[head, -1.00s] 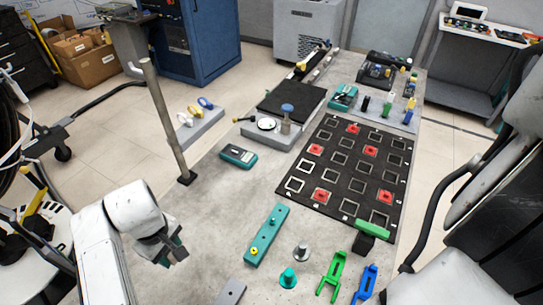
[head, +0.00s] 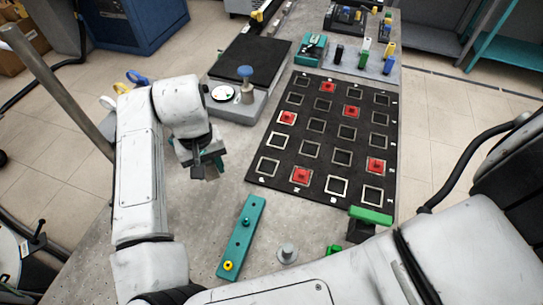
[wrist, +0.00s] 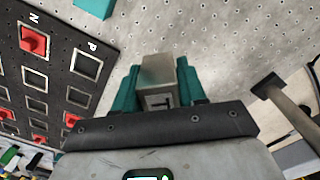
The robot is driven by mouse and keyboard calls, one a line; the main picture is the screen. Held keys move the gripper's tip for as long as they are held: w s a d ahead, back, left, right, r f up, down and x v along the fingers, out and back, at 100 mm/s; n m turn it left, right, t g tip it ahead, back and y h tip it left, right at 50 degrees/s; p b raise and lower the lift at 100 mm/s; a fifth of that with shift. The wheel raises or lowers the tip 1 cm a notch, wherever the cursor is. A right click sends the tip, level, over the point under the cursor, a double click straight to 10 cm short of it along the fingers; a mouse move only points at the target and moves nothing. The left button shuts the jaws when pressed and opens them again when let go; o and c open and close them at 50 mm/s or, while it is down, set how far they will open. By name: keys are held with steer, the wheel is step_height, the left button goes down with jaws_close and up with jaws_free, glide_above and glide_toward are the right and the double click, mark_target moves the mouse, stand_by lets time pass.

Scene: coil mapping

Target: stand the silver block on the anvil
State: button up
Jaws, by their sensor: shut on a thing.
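My gripper (head: 206,170) is over the left part of the table in the head view, its jaws pointing down. In the wrist view its teal fingers are shut on the silver block (wrist: 158,72), a grey metal piece with a dark mark on its near face. In the head view the block is mostly hidden by the gripper. A grey base (head: 256,110) stands beyond the gripper, up and to the right. It bears a pale round disc (head: 222,93) and a blue-capped metal post (head: 246,88). The disc looks like the anvil, but I cannot be sure. The block is apart from it.
A black board (head: 322,158) with square frames and several red pieces lies to the right. A teal bar (head: 241,238) and a small grey knobbed piece (head: 287,254) lie nearer. A tall post (head: 62,92) stands at left. Bare table lies between the gripper and the board.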

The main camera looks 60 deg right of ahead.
steer(key=s+d+r+m+p, duration=0.1)
steer(key=s+d+r+m, duration=0.3)
steer(key=s+d+m, duration=0.6)
steer(key=n+b, duration=0.1)
steer(key=n, duration=0.1)
glide_above(242, 152)
steer(key=s, duration=0.1)
steer(key=f, duration=0.8)
steer(key=shift+a+f, duration=0.2)
steer(key=shift+a, duration=0.1)
steer(key=shift+w+d+f, duration=0.15)
steer(key=shift+w+f, duration=0.15)
steer(key=shift+f, duration=0.1)
steer(key=shift+w+d+f+p, duration=0.1)
steer(key=shift+w+f+p, duration=0.1)
steer(key=shift+f, duration=0.7)
steer(key=shift+w+f+p, duration=0.1)
steer(key=shift+f+p, duration=0.1)
steer(key=shift+f, duration=0.7)
steer(key=shift+f, duration=0.1)
steer(key=o, duration=1.2)
